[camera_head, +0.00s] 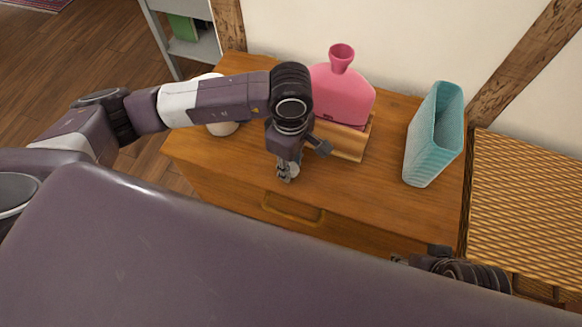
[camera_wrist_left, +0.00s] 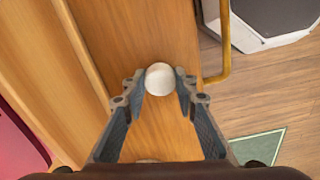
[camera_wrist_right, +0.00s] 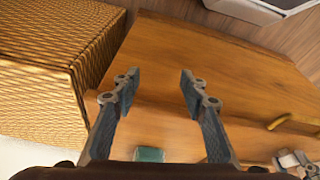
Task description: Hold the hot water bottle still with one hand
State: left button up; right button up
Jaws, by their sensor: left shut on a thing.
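The pink hot water bottle (camera_head: 341,92) stands upright in a wooden holder (camera_head: 345,138) on the wooden cabinet. Part of its lower left is hidden behind my left arm. Its pink edge also shows at the left of the left wrist view (camera_wrist_left: 20,145). My left gripper (camera_head: 285,172) is in front and to the left of the holder, apart from the bottle. In the left wrist view its fingers are closed on a small white round thing (camera_wrist_left: 159,79). My right gripper (camera_wrist_right: 155,90) is open and empty, off the cabinet's front right corner.
A teal ribbed vase (camera_head: 433,135) stands on the cabinet at the right. A white vessel (camera_head: 222,129) is partly hidden behind my left arm. A woven-topped chest (camera_head: 525,200) adjoins at the right. The cabinet top between holder and vase is clear.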

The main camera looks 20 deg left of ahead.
pick_arm(q)
jog(key=shift+r, duration=0.1)
jog(key=shift+r, duration=0.6)
notch_tip(320, 180, up, 5)
jog(key=shift+r+p, duration=0.1)
jog(key=shift+p, duration=0.6)
notch_tip(320, 180, up, 13)
jog(key=p, duration=0.2)
jog(key=shift+r, duration=0.2)
pick_arm(e)
jog(key=x, duration=0.7)
jog(key=shift+s+f+g, duration=0.3)
jog(key=shift+f, duration=0.2)
jog(key=shift+a, duration=0.15)
pick_arm(q)
jog(key=w+a+r+m, duration=0.2)
jog(key=w+a+m, duration=0.3)
jog(key=m, duration=1)
jog(key=shift+w+a+r, duration=0.2)
jog(key=shift+w+a, duration=0.05)
jog(key=shift+a, duration=0.9)
pick_arm(e)
jog(key=shift+c, duration=0.4)
